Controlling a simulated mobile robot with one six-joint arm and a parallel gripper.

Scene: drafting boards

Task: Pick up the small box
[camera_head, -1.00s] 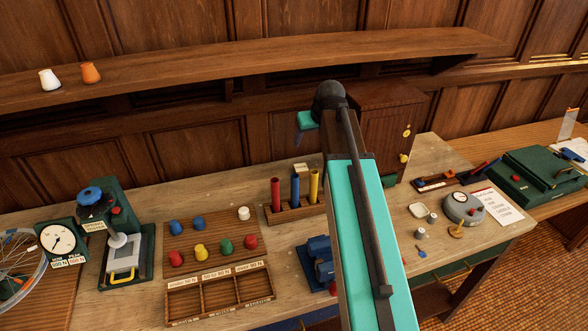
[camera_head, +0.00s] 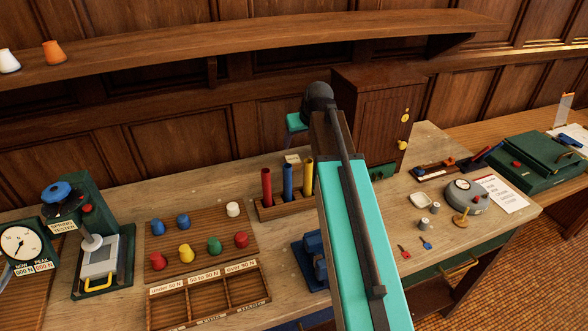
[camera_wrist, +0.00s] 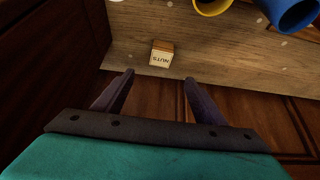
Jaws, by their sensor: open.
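The small box (camera_wrist: 161,54) is wooden with a pale label reading NUTS, which appears upside down in the wrist view. It stands on the bench top near the back edge; in the head view, a small pale box (camera_head: 292,158) shows behind the rack of coloured tubes. My gripper (camera_wrist: 158,77) is open and empty. Its two dark fingers point toward the box, which lies beyond the fingertips, roughly centred between them and not touching. In the head view my arm covers part of the bench, and only a teal piece of the gripper shows clearly.
The rack (camera_head: 282,206) holds red, blue and yellow tubes close in front of the box. A wooden cabinet (camera_head: 366,115) stands to its right. Dark wall panelling rises behind, under a long shelf (camera_head: 205,56). Coloured knobs on a board (camera_head: 203,262) lie to the left.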

